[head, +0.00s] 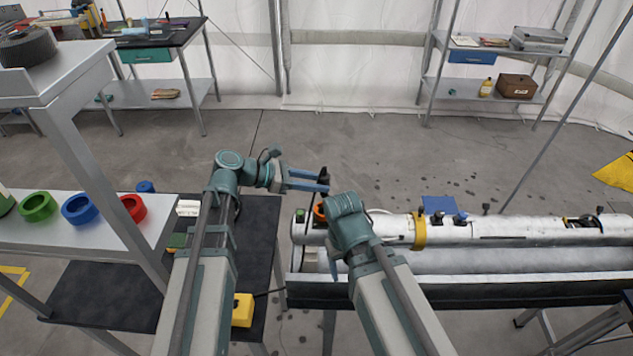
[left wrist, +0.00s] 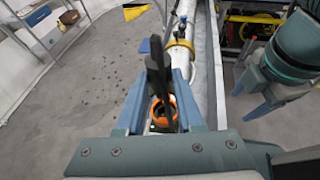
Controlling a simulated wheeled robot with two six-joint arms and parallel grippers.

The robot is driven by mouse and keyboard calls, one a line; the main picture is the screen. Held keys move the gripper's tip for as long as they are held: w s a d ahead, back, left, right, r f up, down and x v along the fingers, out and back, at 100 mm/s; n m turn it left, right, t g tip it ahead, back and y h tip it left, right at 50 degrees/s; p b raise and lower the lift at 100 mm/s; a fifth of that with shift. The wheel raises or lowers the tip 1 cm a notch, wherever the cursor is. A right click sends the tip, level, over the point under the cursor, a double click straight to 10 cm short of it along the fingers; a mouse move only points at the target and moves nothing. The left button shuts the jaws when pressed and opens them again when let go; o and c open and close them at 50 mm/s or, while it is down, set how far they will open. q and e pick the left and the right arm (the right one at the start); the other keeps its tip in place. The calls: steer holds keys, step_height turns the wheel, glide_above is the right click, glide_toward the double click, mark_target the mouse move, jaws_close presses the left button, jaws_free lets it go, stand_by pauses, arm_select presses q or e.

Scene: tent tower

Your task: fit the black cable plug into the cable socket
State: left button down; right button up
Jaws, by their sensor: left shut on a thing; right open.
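The black cable plug (head: 323,175) is upright between the fingers of my left gripper (head: 308,182), which is shut on it. In the left wrist view the plug (left wrist: 157,72) stands between the two blue fingers (left wrist: 158,98). An orange ring (head: 319,212), seemingly the cable socket, sits at the left end of the white tube, below the plug in the picture. In the left wrist view the ring (left wrist: 163,112) is partly hidden behind the plug; I cannot tell whether they touch. My right gripper (head: 333,262) is open, pointing down beside the tube's left end, partly hidden by its own arm.
The white tube (head: 480,229) lies on a long dark-edged bench, with a yellow band (head: 419,230) around it. A blue box (head: 438,204) shows behind it. A black table (head: 262,225) at left carries a yellow block (head: 242,310). Open floor lies beyond the tube.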

arm_select(q)
steer(key=shift+f+b, duration=2.2)
steer(key=shift+f, duration=0.25)
steer(key=shift+f+b, duration=0.55)
steer(key=shift+s+f+b, duration=0.2)
steer(key=shift+f+b, duration=0.05)
steer(key=shift+b, duration=0.1)
